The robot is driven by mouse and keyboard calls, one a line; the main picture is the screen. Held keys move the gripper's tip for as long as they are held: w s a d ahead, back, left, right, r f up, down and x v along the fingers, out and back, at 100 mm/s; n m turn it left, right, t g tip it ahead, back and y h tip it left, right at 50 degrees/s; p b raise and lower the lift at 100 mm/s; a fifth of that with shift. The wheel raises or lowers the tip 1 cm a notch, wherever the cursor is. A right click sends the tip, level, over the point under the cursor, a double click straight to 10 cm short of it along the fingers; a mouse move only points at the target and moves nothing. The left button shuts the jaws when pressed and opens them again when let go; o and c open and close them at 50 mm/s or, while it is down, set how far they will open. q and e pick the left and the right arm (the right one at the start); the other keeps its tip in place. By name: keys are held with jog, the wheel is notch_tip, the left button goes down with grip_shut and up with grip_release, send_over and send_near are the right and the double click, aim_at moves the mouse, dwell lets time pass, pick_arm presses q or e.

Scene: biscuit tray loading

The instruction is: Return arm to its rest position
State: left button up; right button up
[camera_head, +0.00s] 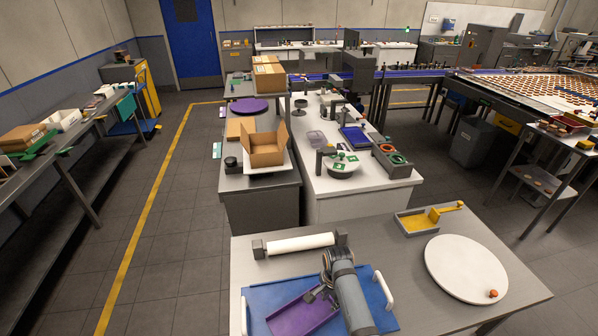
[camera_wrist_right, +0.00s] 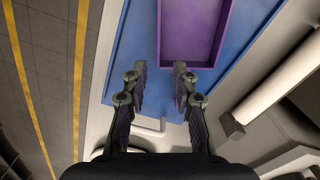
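My right arm reaches in from the bottom of the head view over the near table. Its gripper (camera_head: 318,294) is above the blue tray (camera_head: 262,296) and near the purple tray (camera_head: 300,316). In the right wrist view the two fingers of my right gripper (camera_wrist_right: 160,75) stand apart with nothing between them. The purple tray (camera_wrist_right: 196,30) lies just beyond the fingertips, on the blue tray (camera_wrist_right: 136,40). I cannot tell the height of the fingers above it. My left gripper is not in view.
A white roller (camera_head: 300,244) lies behind the blue tray, which has white handles. To the right are a grey tray with a yellow scoop (camera_head: 432,217) and a white round board (camera_head: 462,268) with an orange-brown piece (camera_head: 493,294). An open cardboard box (camera_head: 264,150) stands farther back.

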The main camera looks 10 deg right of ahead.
jog(key=s+d+r+n+t, duration=0.2)
jog(key=s+d+r+n, duration=0.3)
jog(key=s+d+n, duration=0.4)
jog(key=s+r+n+t+h, duration=0.1)
jog(key=s+r+n, duration=0.4)
jog(key=s+r, duration=0.3)
notch_tip(320, 180, down, 32)
jog(key=s+d+b, duration=0.2)
jog(key=b, duration=0.5)
pick_arm(q)
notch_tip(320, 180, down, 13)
jog(key=b, duration=0.6)
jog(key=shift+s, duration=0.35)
pick_arm(e)
jog(key=s+f+g, duration=0.1)
jog(key=s+f, duration=0.8)
jog(key=f, duration=0.2)
jog(key=s+d+f+g, duration=0.1)
jog(key=s+f, duration=0.8)
jog(key=f, duration=0.3)
jog(key=shift+s+d+f+m, duration=0.15)
jog(key=shift+s+f+m, duration=0.1)
jog(key=shift+s+m, duration=0.15)
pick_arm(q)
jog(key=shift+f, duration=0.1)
